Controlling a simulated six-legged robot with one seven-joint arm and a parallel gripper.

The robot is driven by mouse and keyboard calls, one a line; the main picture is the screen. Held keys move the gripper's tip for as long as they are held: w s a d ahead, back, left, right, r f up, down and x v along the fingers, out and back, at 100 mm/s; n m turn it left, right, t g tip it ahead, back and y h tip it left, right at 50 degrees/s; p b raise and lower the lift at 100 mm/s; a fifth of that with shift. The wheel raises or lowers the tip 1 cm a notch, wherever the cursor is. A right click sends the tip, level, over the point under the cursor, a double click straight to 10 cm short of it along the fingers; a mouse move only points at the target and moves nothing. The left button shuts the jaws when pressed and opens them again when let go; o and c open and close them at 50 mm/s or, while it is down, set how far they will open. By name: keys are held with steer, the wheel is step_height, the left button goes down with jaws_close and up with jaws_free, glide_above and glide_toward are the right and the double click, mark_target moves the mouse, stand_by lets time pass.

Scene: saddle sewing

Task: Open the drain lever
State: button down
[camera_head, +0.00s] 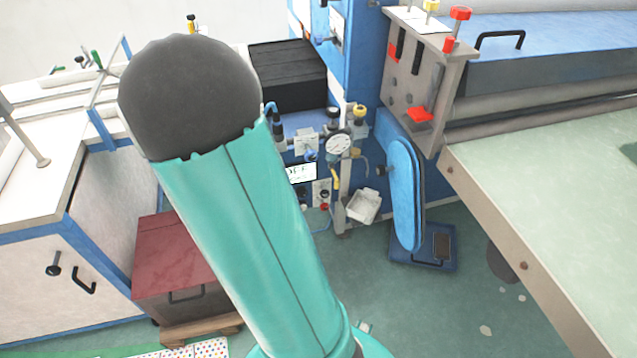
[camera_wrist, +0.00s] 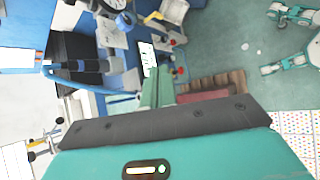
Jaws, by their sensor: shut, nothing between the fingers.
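A small yellow-handled lever (camera_head: 335,179) shows below the round gauge (camera_head: 338,144) on the blue machine in the head view. I cannot tell for sure that it is the drain lever, or how far it is turned. In the wrist view a yellow part (camera_wrist: 153,17) sits beside the gauge (camera_wrist: 114,3), near the top edge. My gripper (camera_wrist: 156,84) shows in the wrist view with its green fingers shut and empty, apart from these fittings. In the head view my arm hides the gripper.
A white tray (camera_head: 363,206) sits below the fittings, with a display panel (camera_head: 302,173) to their left. A blue padded arm (camera_head: 404,194) stands to their right above a foot pedal (camera_head: 441,246). A maroon box (camera_head: 170,255) and a green table (camera_head: 560,190) flank the floor.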

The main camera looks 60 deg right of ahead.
steer(key=s+d+f+n+h, duration=0.2)
steer(key=d+f+n, duration=0.2)
steer(key=d+f, duration=0.45)
steer(key=n, duration=0.5)
glide_toward(335, 187)
steer(key=shift+h, duration=0.3)
steer(key=shift+f+x, duration=0.15)
steer(key=shift+x, duration=1.45)
steer(key=shift+f+x, duration=0.15)
steer(key=shift+x, duration=1.5)
steer(key=shift+a, duration=0.2)
